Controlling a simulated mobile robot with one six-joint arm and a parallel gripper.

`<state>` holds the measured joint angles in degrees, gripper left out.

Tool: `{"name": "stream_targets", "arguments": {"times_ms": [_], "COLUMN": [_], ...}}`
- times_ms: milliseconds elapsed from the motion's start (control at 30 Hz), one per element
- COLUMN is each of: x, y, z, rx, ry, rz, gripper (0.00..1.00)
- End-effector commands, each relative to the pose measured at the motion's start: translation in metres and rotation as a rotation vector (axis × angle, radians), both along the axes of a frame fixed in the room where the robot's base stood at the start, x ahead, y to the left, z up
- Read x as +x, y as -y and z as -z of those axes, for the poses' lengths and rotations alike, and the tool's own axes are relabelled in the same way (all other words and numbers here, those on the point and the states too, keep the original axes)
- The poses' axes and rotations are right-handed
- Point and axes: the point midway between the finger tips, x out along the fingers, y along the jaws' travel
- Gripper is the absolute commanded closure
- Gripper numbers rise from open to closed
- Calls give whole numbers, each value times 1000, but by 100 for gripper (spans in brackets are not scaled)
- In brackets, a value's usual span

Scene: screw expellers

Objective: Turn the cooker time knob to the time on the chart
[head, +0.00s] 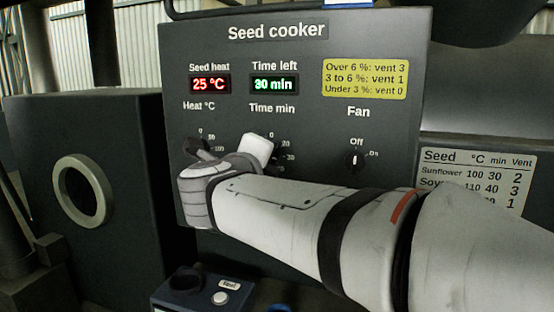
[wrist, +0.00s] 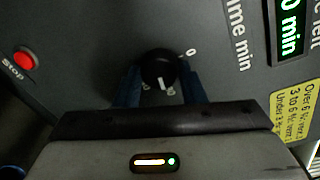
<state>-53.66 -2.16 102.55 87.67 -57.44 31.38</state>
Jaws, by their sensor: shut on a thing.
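The time knob (wrist: 160,66) is round and black with a white pointer line. In the wrist view my gripper (wrist: 160,78) has a blue finger on each side of it, shut on the knob. The pointer aims down in that view, which is the panel's right. In the head view my wrist covers the knob and gripper; the scale numbers beside it show in part. The time display (head: 274,84) reads 30 min in green. The chart (head: 474,175) lists Sunflower 100, 30, 2 and a soy row 110, 40, 3; my arm hides its lower left.
The heat knob (head: 199,147) is close left of my wrist. The fan knob (head: 355,160) points to Off. The heat display (head: 210,84) reads 25 °C. A red stop button (wrist: 25,60) shows in the wrist view. A small box with a button (head: 221,298) stands below.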

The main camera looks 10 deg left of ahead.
Motion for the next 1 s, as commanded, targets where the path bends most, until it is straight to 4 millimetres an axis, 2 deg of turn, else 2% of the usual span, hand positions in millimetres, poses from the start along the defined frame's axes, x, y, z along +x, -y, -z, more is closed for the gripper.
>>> {"name": "stream_targets", "arguments": {"times_ms": [133,167,400,733,1000], "x": [0,0,0,-5,-49], "y": [0,0,0,-1,-4], "z": [1,1,1,-1,-3], "rx": [-1,-1,-1,-1,-1], "ry": [-2,-2,-1,0,-1], "rz": [0,0,1,-1,-4], "gripper": [86,63,43,42,42]}}
